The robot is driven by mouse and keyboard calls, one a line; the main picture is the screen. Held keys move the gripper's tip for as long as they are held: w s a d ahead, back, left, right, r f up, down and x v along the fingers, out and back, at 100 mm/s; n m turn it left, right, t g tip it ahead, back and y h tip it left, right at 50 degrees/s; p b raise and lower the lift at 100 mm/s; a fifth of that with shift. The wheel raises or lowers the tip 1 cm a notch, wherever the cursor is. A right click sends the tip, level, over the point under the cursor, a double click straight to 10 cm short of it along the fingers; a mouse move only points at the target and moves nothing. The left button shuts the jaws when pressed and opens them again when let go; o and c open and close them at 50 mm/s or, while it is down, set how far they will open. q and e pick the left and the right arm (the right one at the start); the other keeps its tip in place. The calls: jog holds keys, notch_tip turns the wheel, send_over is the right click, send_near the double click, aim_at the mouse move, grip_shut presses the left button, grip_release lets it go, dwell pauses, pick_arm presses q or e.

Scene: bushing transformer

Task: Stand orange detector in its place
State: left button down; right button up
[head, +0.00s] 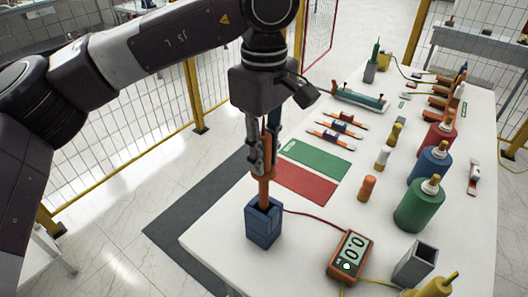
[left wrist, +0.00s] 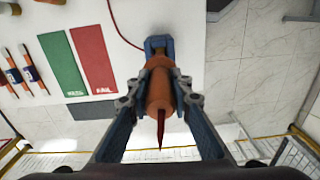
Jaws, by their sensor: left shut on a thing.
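The orange detector (head: 265,188) is upright in my left gripper (head: 262,165), which is shut around its body. Its lower end is at the open top of a blue holder (head: 263,228) near the table's front left edge and looks to be inside it; how deep is hidden. In the left wrist view the orange detector (left wrist: 160,92) lies between the fingers of the left gripper (left wrist: 160,100), its dark red pointed tip toward the camera. The blue holder (left wrist: 158,45) shows behind it. My right gripper is not in view.
A meter (head: 350,254) with a red lead stands right of the holder. An empty grey holder (head: 415,264) and a yellow detector (head: 435,288) are at the front right. Red (head: 305,183) and green (head: 316,158) mats lie behind. Several coloured bushings, including a green one (head: 418,208), stand right.

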aim_at(264, 175)
pick_arm(q)
jog(key=shift+f+b, duration=1.45)
jog(key=shift+f, duration=0.55)
jog(key=shift+f+b, duration=0.5)
jog(key=shift+f, duration=0.15)
jog(key=c, duration=1.7)
grip_release()
jog(key=shift+o, duration=0.2)
